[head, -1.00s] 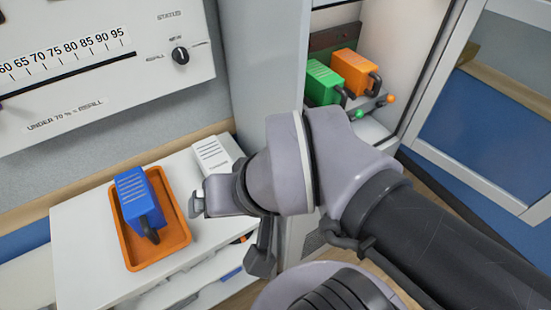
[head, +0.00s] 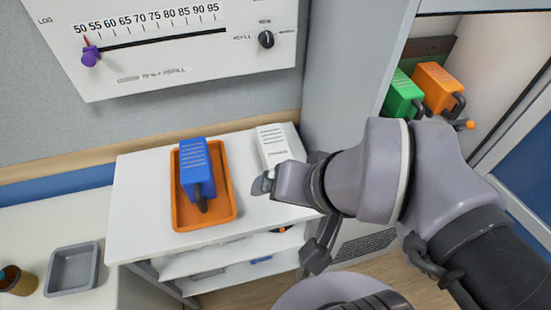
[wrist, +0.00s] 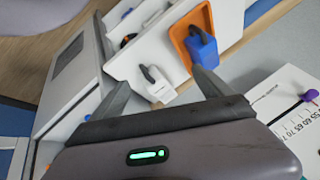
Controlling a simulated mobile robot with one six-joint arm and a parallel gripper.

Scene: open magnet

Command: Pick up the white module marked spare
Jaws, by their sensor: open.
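The white module (head: 272,146) stands on the white shelf top, right of the orange tray. My arm partly covers its lower part in the head view. In the wrist view the white module (wrist: 160,86) shows its dark handle and lies beyond and between my fingertips. Its marking is too small to read. My gripper (head: 263,184) is by the front of the module in the head view. In the wrist view my gripper (wrist: 158,76) has its two fingers spread wide with nothing between them, apart from the module as far as I can tell.
A blue module (head: 192,163) sits in the orange tray (head: 222,207). Green (head: 402,92) and orange modules (head: 433,80) stand in the cabinet at right. A grey tray (head: 72,271) and a brown cup (head: 18,281) are at lower left. A gauge panel (head: 180,62) stands behind.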

